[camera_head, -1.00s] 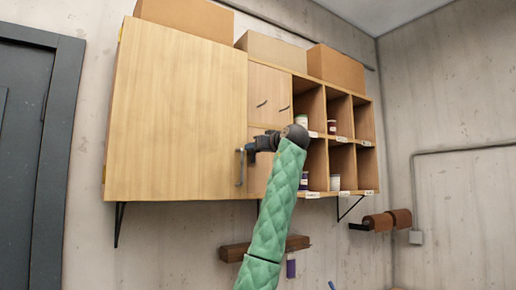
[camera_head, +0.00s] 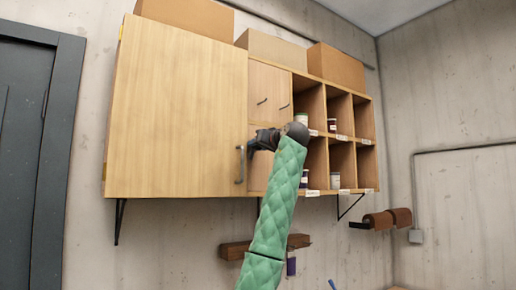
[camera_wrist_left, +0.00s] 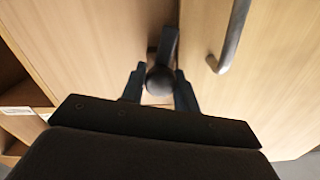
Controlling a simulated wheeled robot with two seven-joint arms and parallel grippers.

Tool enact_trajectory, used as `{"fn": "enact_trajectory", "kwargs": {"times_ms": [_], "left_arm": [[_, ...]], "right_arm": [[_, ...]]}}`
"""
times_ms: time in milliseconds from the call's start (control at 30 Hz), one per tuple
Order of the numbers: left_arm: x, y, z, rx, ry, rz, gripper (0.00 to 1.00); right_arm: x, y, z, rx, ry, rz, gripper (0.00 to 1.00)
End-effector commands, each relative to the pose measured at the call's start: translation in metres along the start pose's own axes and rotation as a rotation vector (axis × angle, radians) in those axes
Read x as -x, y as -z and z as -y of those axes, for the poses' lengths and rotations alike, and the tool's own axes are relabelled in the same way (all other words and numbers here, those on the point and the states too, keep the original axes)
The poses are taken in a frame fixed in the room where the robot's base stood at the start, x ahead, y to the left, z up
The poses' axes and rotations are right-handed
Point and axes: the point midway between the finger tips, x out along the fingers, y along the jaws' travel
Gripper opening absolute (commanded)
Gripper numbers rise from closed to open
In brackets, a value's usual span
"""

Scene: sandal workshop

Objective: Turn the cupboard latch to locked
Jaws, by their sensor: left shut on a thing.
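The cupboard (camera_head: 180,110) is a pale wooden wall unit with a large closed door at its left. A dark bar handle (camera_head: 240,165) is on the door near its right edge; it also shows in the left wrist view (camera_wrist_left: 232,40). My left gripper (camera_head: 252,147) is at that edge, just right of the handle. In the left wrist view, its two fingers are shut on the dark latch (camera_wrist_left: 160,78), whose rounded knob sits between them with a bar reaching up toward the door gap. In the head view, the gripper hides the latch. My right gripper is out of view.
Small drawers (camera_head: 268,92) and open cubbies with jars (camera_head: 335,181) lie right of the door. Boxes (camera_head: 335,66) stand on top. Below are a wooden wall rail (camera_head: 236,250) and brown rolls (camera_head: 378,220). A dark door (camera_head: 25,160) is at far left.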

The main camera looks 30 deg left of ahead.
Motion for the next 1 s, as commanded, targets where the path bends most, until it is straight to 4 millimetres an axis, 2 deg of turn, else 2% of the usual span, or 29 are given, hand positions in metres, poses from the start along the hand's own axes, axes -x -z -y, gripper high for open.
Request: {"fn": "enact_trajectory", "kwargs": {"times_ms": [300,600,1000], "left_arm": [[0.000,0.000,-0.001,-0.299,0.000,-0.002,0.08],[0.001,0.000,-0.002,-0.585,0.001,-0.002,0.08],[0.001,-0.001,-0.003,-0.959,0.000,-0.002,0.08]], "right_arm": [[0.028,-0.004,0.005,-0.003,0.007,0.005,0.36],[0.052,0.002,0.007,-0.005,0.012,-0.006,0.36],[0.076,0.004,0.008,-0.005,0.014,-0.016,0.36]]}}
